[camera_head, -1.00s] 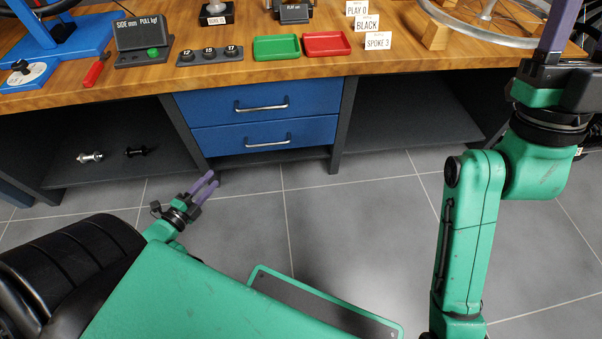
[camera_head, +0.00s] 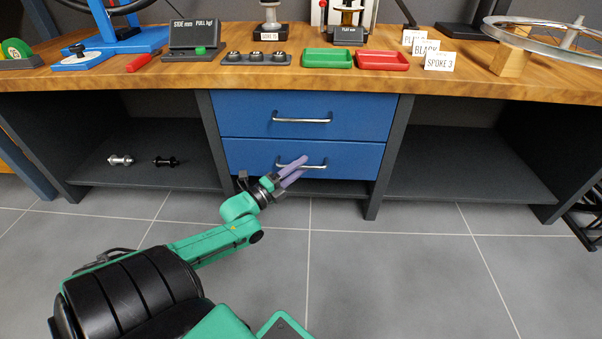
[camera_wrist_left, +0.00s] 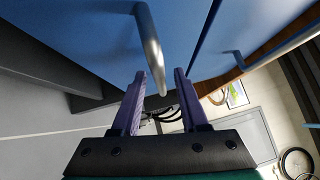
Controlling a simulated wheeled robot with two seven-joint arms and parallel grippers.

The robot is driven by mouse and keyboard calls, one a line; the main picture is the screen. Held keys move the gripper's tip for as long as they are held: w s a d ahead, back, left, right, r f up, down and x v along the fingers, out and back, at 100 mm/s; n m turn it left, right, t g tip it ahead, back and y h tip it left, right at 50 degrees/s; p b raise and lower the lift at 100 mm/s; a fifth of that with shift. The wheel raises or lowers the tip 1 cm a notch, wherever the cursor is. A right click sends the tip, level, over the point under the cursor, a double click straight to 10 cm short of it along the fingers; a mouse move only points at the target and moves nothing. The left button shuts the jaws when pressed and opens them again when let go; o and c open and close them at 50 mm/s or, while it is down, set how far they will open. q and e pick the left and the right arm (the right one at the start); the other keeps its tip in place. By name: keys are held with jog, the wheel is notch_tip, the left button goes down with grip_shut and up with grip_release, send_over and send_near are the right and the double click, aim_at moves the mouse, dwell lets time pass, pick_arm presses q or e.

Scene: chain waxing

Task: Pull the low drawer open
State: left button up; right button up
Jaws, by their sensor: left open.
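The low drawer (camera_head: 250,158) is a blue front with a silver bar handle (camera_head: 316,166), under the workbench. It looks shut, flush with the upper blue drawer (camera_head: 243,113). My left gripper (camera_head: 303,165) reaches up from the lower left, its purple fingers at the low drawer's handle. In the left wrist view the fingers (camera_wrist_left: 159,80) are open, and the end of the handle (camera_wrist_left: 149,50) lies in line with the gap between them. The fingers look apart from the bar. My right gripper is out of view.
The wooden benchtop (camera_head: 310,90) overhangs the drawers. Open shelves flank them; the left shelf (camera_head: 140,180) holds two hubs, and the right shelf (camera_head: 465,180) is empty. Grey floor (camera_head: 400,280) lies clear in front. A green tray (camera_head: 327,58) and a red tray (camera_head: 382,60) stand on top.

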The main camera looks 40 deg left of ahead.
pick_arm(q)
jog(key=shift+w, duration=0.35)
grip_shut()
dwell(1.2)
